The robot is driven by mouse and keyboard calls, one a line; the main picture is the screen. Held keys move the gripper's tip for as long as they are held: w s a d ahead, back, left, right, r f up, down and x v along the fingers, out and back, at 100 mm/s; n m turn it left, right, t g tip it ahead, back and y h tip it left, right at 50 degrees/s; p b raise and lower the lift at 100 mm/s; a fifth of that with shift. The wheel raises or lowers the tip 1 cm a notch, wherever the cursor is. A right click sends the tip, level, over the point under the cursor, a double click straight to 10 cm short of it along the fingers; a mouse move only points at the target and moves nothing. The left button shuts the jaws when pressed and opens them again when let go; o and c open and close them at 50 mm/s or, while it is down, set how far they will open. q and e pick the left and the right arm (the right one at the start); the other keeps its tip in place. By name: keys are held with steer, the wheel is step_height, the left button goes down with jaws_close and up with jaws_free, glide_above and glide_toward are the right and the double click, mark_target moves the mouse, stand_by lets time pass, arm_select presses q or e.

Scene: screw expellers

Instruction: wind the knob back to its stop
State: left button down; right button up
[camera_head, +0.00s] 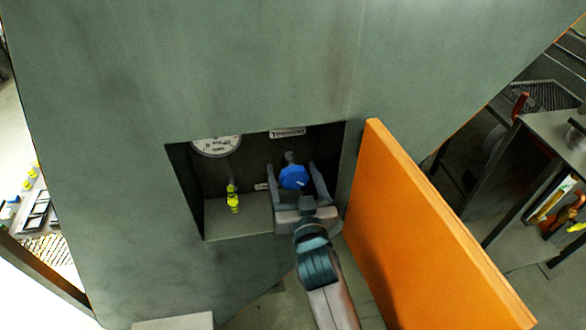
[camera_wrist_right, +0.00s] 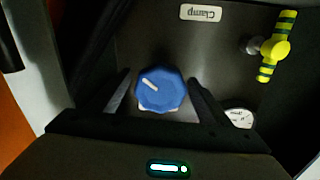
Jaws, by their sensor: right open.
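The blue knob (camera_head: 293,178) is on the back wall of a recess in the grey-green machine. In the right wrist view the faceted knob (camera_wrist_right: 162,88) has a white pointer mark towards the upper left. My right gripper (camera_head: 298,168) reaches into the recess with its jaws open. Its two dark fingers (camera_wrist_right: 159,78) stand on either side of the knob, with a visible gap on each side. The knob's stop cannot be made out. My left gripper is not in view.
A round gauge (camera_head: 216,146) and a yellow-green handle (camera_head: 233,198) are left of the knob. The handle is near a "Clamp" label (camera_wrist_right: 200,13) in the wrist view. An open orange door (camera_head: 425,235) stands close to the right of my right arm. The recess walls are tight.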

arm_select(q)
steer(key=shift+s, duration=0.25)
arm_select(e)
steer(key=shift+s, duration=0.1)
steer(key=shift+c, duration=0.9)
steer(key=c, duration=0.9)
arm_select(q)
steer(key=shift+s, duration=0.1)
arm_select(e)
steer(key=shift+o, duration=0.2)
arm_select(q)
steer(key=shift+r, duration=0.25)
arm_select(e)
steer(key=shift+r+n, duration=0.1)
steer(key=shift+n, duration=0.2)
